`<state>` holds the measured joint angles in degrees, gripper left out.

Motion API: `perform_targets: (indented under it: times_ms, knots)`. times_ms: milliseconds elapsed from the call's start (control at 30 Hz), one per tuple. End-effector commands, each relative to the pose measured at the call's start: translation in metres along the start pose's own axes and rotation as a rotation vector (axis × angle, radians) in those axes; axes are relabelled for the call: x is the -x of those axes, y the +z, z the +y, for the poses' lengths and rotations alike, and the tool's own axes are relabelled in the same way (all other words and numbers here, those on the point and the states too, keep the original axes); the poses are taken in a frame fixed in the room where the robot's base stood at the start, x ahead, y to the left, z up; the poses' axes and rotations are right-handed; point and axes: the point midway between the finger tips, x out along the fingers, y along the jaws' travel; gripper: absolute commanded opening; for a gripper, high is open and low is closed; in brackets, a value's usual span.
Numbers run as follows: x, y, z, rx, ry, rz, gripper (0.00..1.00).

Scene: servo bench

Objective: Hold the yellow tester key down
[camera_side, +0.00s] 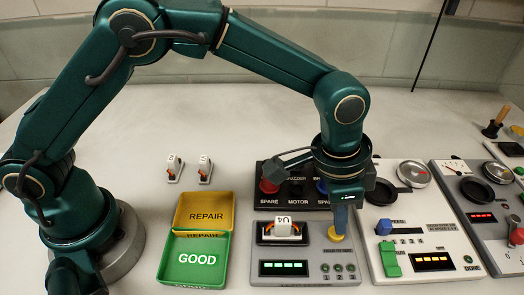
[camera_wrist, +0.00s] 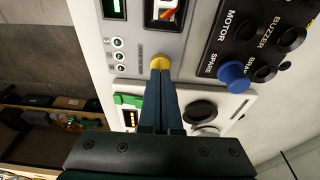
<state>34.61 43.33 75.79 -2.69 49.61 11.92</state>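The yellow tester key (camera_side: 335,234) is a round button on the right part of the grey servo tester (camera_side: 296,264). My gripper (camera_side: 340,226) points down with its fingertips at the key. In the wrist view the fingers (camera_wrist: 160,72) lie close together, and their tips meet the edge of the yellow key (camera_wrist: 160,62). Nothing shows between the fingers. How far the key is pressed is not clear. A white servo marked U4 (camera_side: 283,228) sits in the tester's dark socket. The tester's display (camera_side: 284,267) shows several lit green segments.
A dark panel with red and blue knobs (camera_side: 292,186) stands behind the tester. A panel with a green switch (camera_side: 389,262) is at its right. The yellow REPAIR tray (camera_side: 181,212) and green GOOD tray (camera_side: 169,262) lie left. Two servos (camera_side: 174,169) (camera_side: 205,169) stand behind the trays.

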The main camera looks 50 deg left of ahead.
Motion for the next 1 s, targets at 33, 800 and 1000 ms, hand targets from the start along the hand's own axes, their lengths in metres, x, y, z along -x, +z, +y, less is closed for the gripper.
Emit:
perform_targets:
  times_ms: [33,800,1000]
  knots:
    - [-0.001,0.001,0.000,0.000,0.000,-0.001,0.00]
    - [-0.013,0.003,0.000,0.000,0.000,-0.001,0.00]
    - [-0.013,0.003,0.000,0.000,0.000,-0.001,0.00]
